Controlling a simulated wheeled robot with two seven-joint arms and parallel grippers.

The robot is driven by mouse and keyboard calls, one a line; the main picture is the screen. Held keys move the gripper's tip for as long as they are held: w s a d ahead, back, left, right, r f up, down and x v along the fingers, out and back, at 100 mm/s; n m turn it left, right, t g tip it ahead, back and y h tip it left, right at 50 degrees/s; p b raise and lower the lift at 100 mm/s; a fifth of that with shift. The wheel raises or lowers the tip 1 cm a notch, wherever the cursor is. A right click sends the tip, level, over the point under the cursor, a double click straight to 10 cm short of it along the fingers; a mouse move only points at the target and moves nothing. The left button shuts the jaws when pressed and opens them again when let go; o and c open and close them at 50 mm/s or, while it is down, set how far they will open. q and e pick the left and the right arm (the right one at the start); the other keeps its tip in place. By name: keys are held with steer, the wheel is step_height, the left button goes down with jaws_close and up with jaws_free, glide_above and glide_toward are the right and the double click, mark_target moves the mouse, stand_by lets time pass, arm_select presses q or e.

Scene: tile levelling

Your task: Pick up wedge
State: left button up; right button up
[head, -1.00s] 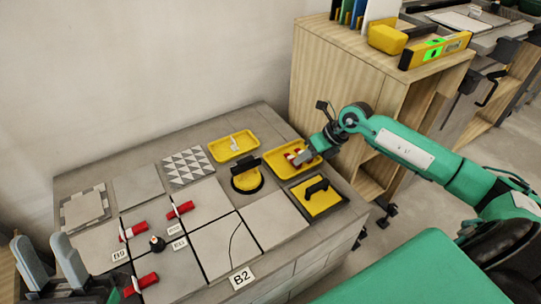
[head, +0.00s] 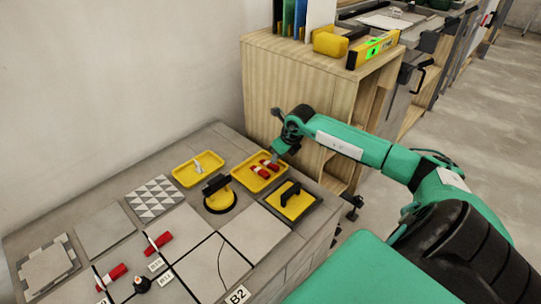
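Red wedges (head: 260,172) lie in a yellow tray (head: 239,171) at the back right of the tiled bench, and at least two show there. My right gripper (head: 275,157) is at the tray's right back edge, close to the wedges; its fingertips are small and partly hidden, so I cannot tell whether it holds anything. More red wedges sit at the tile joints, one in the middle (head: 159,241) and one further left (head: 111,277). My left gripper is out of view.
A second yellow tray (head: 199,168) holds small pale items. A yellow suction tool (head: 219,196) and a black-handled yellow float (head: 291,200) stand nearby. A wooden cabinet (head: 290,80) carrying a yellow level (head: 373,49) rises just behind my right gripper.

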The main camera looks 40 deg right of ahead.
mark_target(275, 166)
steer(key=b+x, duration=0.2)
steer(key=x, duration=0.3)
steer(key=shift+s+f, duration=0.1)
steer(key=shift+f, duration=0.15)
steer(key=shift+r, duration=0.1)
steer(key=c, duration=0.7)
steer(key=shift+o, duration=0.2)
steer(key=shift+r, duration=0.1)
